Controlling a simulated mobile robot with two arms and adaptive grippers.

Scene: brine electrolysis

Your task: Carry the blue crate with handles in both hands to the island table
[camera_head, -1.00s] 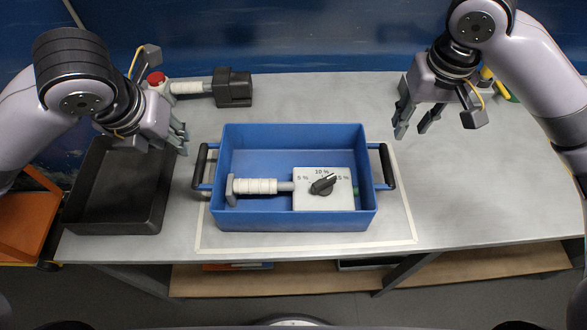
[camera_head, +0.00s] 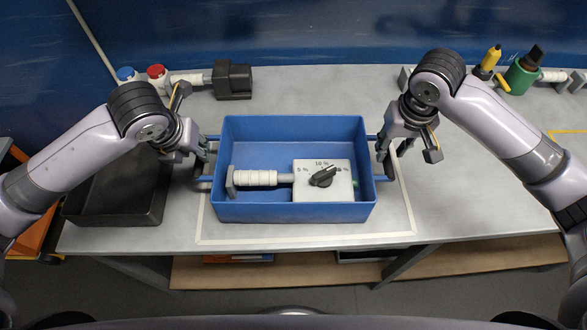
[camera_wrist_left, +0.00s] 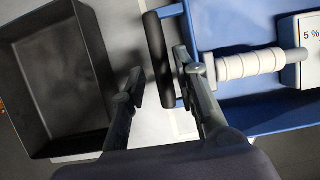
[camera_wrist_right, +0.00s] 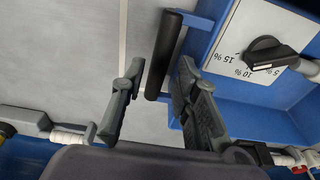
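The blue crate (camera_head: 265,212) stands on a grey bench (camera_head: 480,205), inside a pale taped outline. It holds a white-wrapped rod and a white box with a black dial. My left gripper (camera_head: 203,150) is at the crate's left handle; in the left wrist view the black handle bar (camera_wrist_left: 157,48) lies between its parted fingers. My right gripper (camera_head: 384,150) is at the right handle; in the right wrist view that handle bar (camera_wrist_right: 163,55) shows between its parted fingers. Whether any finger touches a bar I cannot tell. No island table is recognisable.
A black tray (camera_head: 115,216) sits left of the crate, below my left arm. A black block (camera_head: 232,80), red and blue caps and a green holder (camera_head: 521,74) stand along the back. The bench's front edge lies just before the crate. Bench right of the crate is clear.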

